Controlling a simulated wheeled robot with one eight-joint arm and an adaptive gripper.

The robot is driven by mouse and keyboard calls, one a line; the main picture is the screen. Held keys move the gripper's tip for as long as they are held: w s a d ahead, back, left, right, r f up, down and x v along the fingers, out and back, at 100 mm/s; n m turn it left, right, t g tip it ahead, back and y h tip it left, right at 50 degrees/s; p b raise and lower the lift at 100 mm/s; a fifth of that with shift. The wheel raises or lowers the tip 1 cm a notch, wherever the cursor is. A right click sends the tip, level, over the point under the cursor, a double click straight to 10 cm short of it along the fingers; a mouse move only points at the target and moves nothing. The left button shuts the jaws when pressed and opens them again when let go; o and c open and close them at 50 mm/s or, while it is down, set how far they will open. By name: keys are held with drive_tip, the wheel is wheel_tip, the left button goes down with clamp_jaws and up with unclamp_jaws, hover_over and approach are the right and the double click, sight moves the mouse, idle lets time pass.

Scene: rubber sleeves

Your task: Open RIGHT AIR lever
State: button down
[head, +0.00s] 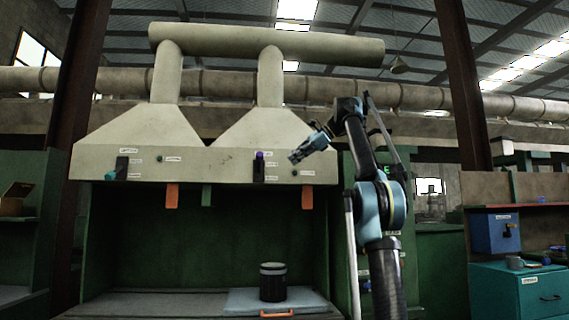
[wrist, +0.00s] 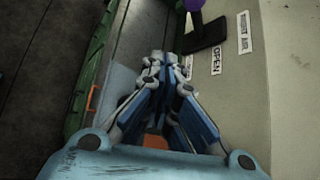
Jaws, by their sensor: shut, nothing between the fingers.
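The RIGHT AIR lever (head: 258,155) is a purple-knobbed handle on a dark plate on the right hood's front panel. Its knob is at the top of the plate in the head view. In the wrist view its purple knob (wrist: 194,4) shows at the top edge, partly cut off, beside RIGHT AIR and OPEN labels. My gripper (head: 292,158) is to the right of the lever, in front of the panel, apart from it. In the wrist view the fingertips of my gripper (wrist: 163,57) are together and empty, below and left of the lever's dark plate (wrist: 206,34).
A second lever (head: 121,168) with a teal knob is on the left hood. Orange tabs (head: 307,197) and a green tab (head: 207,195) hang below the panel edge. A dark canister (head: 273,282) stands on the bench below. A blue box (head: 494,234) is at right.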

drive_tip(key=shift+s+d, duration=0.25)
drive_tip(key=shift+d, duration=0.65)
drive_tip(key=shift+s+d, duration=0.2)
drive_tip(key=shift+d, duration=0.7)
drive_tip(key=shift+f, duration=0.1)
